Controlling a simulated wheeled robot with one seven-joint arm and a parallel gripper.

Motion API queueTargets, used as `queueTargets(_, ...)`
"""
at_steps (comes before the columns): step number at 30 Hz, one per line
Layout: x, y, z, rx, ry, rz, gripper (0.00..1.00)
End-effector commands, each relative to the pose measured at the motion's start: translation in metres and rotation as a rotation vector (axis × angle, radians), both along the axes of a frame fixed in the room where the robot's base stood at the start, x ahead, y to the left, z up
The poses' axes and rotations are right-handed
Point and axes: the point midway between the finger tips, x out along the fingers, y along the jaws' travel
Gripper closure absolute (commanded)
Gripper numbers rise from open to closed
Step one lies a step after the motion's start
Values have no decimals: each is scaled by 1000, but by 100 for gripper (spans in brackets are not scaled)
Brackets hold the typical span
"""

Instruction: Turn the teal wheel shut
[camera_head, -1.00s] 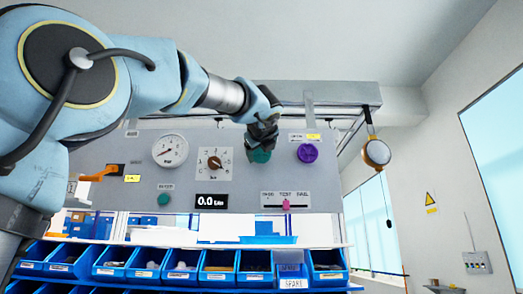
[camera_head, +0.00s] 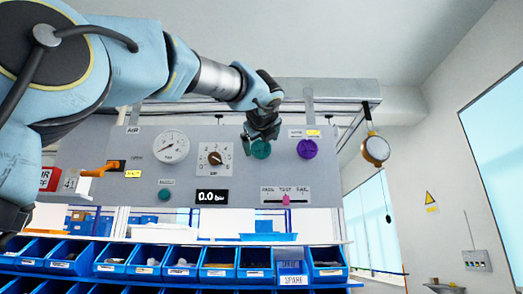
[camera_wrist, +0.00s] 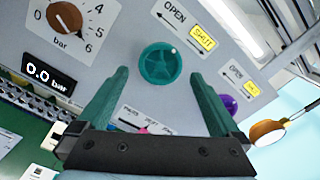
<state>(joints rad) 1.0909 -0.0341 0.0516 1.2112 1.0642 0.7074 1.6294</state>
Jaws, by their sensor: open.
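The teal wheel (camera_head: 261,149) is mounted on the grey panel, left of a purple wheel (camera_head: 307,149). In the wrist view the teal wheel (camera_wrist: 160,63) is round and spoked, with a small pale dot near its upper right rim. An OPEN label with an arrow and a yellow SHUT tag (camera_wrist: 203,38) are beside it. My gripper (camera_head: 258,136) is in front of the panel at the teal wheel and hides its upper part in the head view. In the wrist view its two green fingers (camera_wrist: 160,80) are spread wide, with the wheel showing beyond and between their tips. Nothing is held.
The panel also carries a gauge (camera_head: 172,146), a dial (camera_head: 215,160), an orange lever (camera_head: 98,171), a 0.0 bar display (camera_head: 211,197) and a pink slider (camera_head: 286,199). A round orange-rimmed lamp-like object (camera_head: 375,150) hangs at the right. Blue bins (camera_head: 220,265) line the area below.

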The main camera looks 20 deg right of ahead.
Motion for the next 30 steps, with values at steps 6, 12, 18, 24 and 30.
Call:
queueTargets(6,-41,19,-4,-2,-2,-3,0)
queueTargets(12,-65,30,-2,0,-3,-2,0)
queueTargets(18,-72,34,0,0,-2,0,0)
queueTargets(24,-72,33,0,0,-2,0,0)
queueTargets(30,-71,33,0,0,-2,0,0)
